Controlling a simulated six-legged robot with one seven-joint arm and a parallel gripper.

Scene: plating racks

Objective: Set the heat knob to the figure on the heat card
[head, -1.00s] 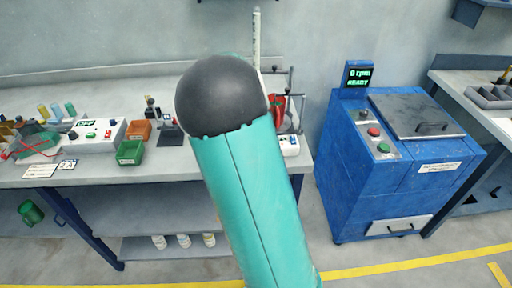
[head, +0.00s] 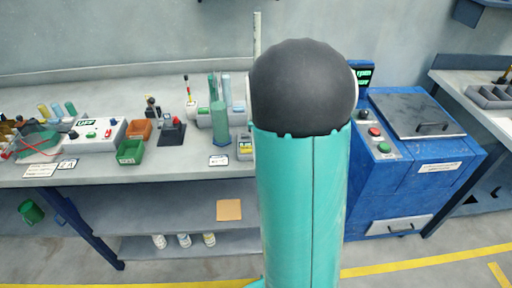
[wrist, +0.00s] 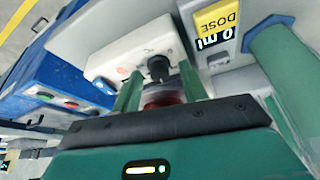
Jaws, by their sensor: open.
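In the wrist view, a black knob (wrist: 158,68) stands on a white box (wrist: 135,50). It may be the heat knob; no label on it is readable. My gripper (wrist: 158,84) is open, its two green fingers on either side of the view toward the knob. A dark red round thing (wrist: 163,96) shows between the fingers, nearer than the knob. I cannot tell whether the fingers touch anything. In the head view my arm hides the gripper and this box. A small white card (head: 219,160) lies at the bench front; its figure is unreadable, and I cannot tell whether it is the heat card.
A yellow DOSE label and 0 ml display (wrist: 215,30) sit right of the knob box. A blue machine (head: 410,150) stands right of the bench. On the bench are an OFF-display box (head: 95,135), green bin (head: 130,152), orange bin (head: 138,130) and green cylinders (head: 218,110).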

